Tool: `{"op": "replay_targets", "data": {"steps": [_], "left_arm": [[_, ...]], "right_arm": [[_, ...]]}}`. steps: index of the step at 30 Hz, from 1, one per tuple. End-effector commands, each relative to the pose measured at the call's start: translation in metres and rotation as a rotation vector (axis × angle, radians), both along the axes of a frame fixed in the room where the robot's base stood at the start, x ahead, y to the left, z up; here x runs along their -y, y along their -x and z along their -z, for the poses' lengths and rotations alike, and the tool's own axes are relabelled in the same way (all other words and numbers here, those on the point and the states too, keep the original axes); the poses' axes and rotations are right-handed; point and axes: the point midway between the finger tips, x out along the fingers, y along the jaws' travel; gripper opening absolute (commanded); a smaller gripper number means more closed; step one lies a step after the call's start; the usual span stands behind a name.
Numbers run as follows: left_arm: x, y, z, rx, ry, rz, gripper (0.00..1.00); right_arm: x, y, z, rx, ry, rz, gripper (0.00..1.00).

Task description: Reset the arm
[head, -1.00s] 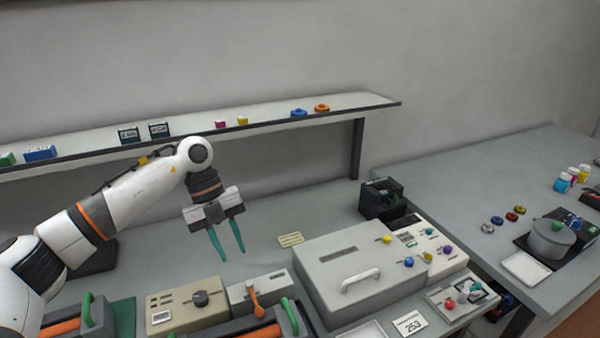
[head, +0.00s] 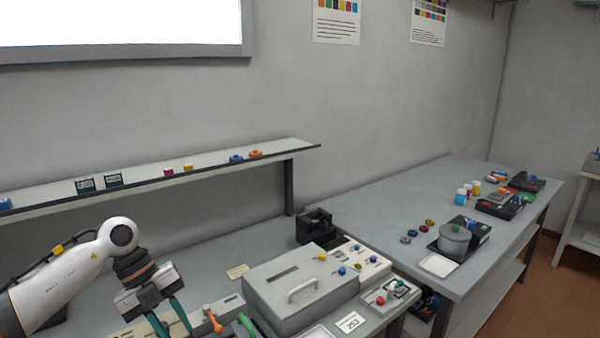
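My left arm comes in from the lower left of the head view. Its gripper (head: 170,325) points down over the front left of the workbench, with two teal fingers spread apart and nothing between them. The fingertips hang near a beige control box (head: 140,328) and a unit with an orange lever (head: 213,318); I cannot tell whether they touch.
A grey box with a handle (head: 290,294) and a panel of coloured knobs (head: 357,262) stand on the bench. A shelf (head: 225,172) runs behind. A right-hand table (head: 400,205) holds a grey pot (head: 454,240) and several cartridges. Bare bench lies behind the gripper.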

Motion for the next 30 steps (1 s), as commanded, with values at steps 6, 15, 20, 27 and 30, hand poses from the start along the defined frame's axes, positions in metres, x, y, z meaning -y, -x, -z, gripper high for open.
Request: {"op": "replay_targets", "data": {"steps": [6, 15, 20, 27, 30], "left_arm": [[0.049, 0.003, 0.009, 0.056, 0.178, 0.043, 0.3], [0.148, 0.016, -0.003, 0.181, 0.625, 0.035, 0.3], [0.202, 0.025, -0.035, 0.271, 1.005, -0.122, 0.3], [0.194, 0.008, -0.073, 0.368, 1.424, -0.713, 0.3], [0.163, -0.001, -0.061, 0.368, 1.461, -1.04, 0.3]], "right_arm": [[0.0, -0.005, 0.0, 0.007, -0.001, 0.0, 0.36], [0.0, -0.001, 0.0, 0.0, 0.001, 0.0, 0.36], [0.001, 0.004, 0.001, -0.007, 0.001, 0.0, 0.36], [0.001, 0.004, 0.0, -0.007, 0.001, 0.0, 0.36], [0.0, 0.004, 0.0, -0.007, 0.001, 0.0, 0.36]]}}
